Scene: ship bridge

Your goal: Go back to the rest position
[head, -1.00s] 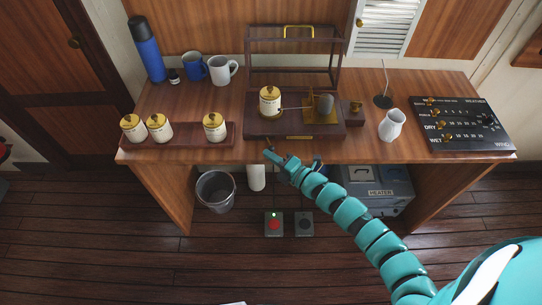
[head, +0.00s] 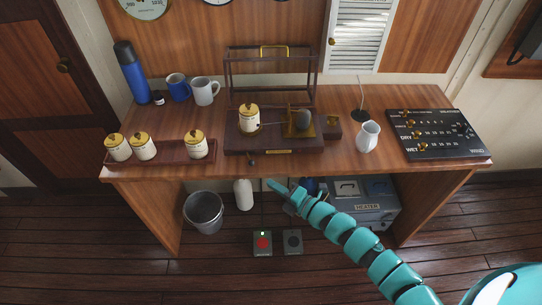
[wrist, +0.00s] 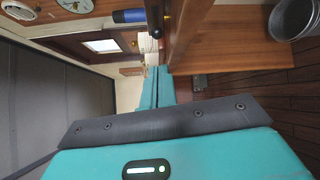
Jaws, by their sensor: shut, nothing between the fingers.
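My gripper (head: 278,187) is in front of the desk's front edge in the head view, near the middle. Its teal fingers also show in the wrist view (wrist: 158,88), pressed together with nothing between them. It touches no object that I can see. My teal arm reaches up to it from the lower right.
The wooden desk (head: 350,161) carries a rack with cream jars (head: 142,146), a glass-framed case (head: 270,75), mugs, a blue flask (head: 131,72), a white jug (head: 368,137) and a black weather board (head: 439,133).

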